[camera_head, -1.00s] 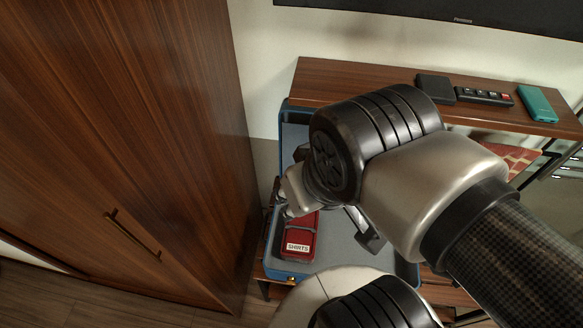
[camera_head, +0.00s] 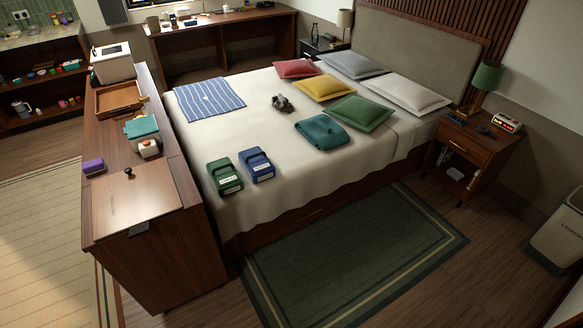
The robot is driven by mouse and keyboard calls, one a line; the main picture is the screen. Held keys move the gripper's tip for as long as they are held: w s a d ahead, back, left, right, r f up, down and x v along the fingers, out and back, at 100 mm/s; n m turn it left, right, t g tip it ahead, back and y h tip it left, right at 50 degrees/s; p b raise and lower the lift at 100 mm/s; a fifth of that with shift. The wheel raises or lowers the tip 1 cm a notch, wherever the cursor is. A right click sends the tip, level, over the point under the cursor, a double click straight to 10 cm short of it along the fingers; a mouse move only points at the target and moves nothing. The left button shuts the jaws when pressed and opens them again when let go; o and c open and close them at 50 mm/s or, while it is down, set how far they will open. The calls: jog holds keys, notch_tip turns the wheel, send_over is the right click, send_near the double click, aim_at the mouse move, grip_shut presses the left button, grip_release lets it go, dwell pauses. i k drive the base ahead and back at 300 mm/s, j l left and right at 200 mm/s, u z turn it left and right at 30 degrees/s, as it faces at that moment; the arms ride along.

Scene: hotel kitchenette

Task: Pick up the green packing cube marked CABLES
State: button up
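A dark green packing cube (camera_head: 224,177) with a handle on top and a white label lies at the near left corner of the bed, on the pale cover. The label is too small to read. A blue packing cube (camera_head: 257,164) of similar shape, also with a white label, lies close to its right. My gripper is not in view, and nothing of my arm shows.
The bed (camera_head: 330,165) also bears a striped cloth (camera_head: 208,98), a folded teal cloth (camera_head: 322,132) and several pillows. A wooden cabinet (camera_head: 165,260) stands close on the left of the cubes. A green rug (camera_head: 350,262) covers the floor in front.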

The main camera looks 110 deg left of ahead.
aim_at(225, 177)
jog(key=u, duration=4.05)
jog(key=i+l, duration=0.15)
jog(key=i, duration=0.55)
jog(key=i+l, duration=0.15)
jog(key=i, duration=0.55)
jog(key=i+l, duration=0.15)
jog(key=i, duration=0.55)
jog(key=i+l, duration=0.15)
jog(key=i, duration=0.55)
